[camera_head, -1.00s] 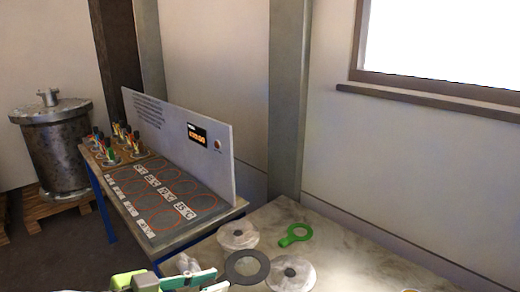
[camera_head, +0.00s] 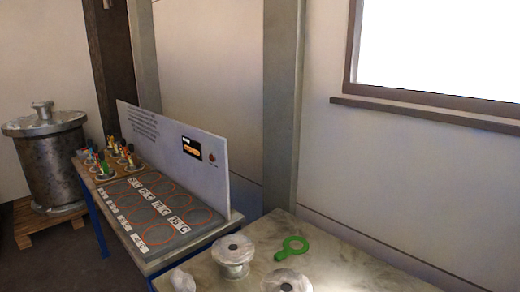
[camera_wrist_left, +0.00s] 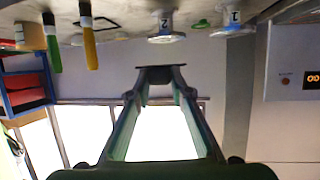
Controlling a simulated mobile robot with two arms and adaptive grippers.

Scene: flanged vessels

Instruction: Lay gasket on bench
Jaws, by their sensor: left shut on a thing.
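My left gripper (camera_wrist_left: 160,78) shows in the left wrist view, its two fingers closing together on the dark gasket (camera_wrist_left: 157,67), which is seen nearly edge-on at the fingertips. The bench top (camera_wrist_left: 125,12) fills the upper edge of that view, which looks upside down. The gasket appears apart from the bench, but the distance is hard to judge. In the head view the bench (camera_head: 345,268) is at the bottom right; neither gripper nor the gasket shows there. My right gripper is in neither view.
Green (camera_wrist_left: 52,42) and yellow (camera_wrist_left: 88,42) handles show in the wrist view. A marked mat (camera_head: 155,212) lies on the side table before an upright panel (camera_head: 165,150).

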